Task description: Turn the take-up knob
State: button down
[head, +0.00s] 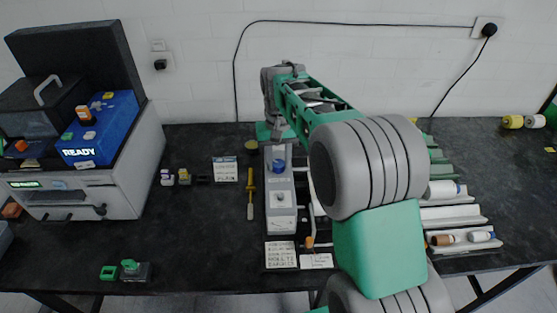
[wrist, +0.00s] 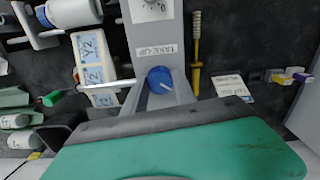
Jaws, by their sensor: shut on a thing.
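The take-up knob is a blue round knob (wrist: 160,80) with a white pointer line, on a grey unit beside a "TAKE-UP" label (wrist: 157,50). In the head view the blue knob (head: 279,165) is near the far end of the grey unit (head: 281,205). My gripper (head: 271,134) is low over that far end, just beyond the knob. In the wrist view its green and black body fills the bottom, its edge close to the knob. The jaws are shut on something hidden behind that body. I see no finger around the knob's visible face.
A yellow-handled tool (head: 251,190) lies just left of the unit. A white dial (head: 282,225) is at its near end. Trays (head: 452,215) with rolls stand to the right. A grey machine (head: 100,190) stands left. The table front left of centre is mostly clear.

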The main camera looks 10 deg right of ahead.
aim_at(278, 163)
jog(key=m, duration=0.7)
jog(key=shift+p, duration=0.35)
jog(key=m, duration=0.5)
jog(key=shift+m, duration=0.4)
jog(key=c, duration=1)
grip_release()
notch_tip(278, 163, up, 8)
jog(key=shift+f, duration=0.1)
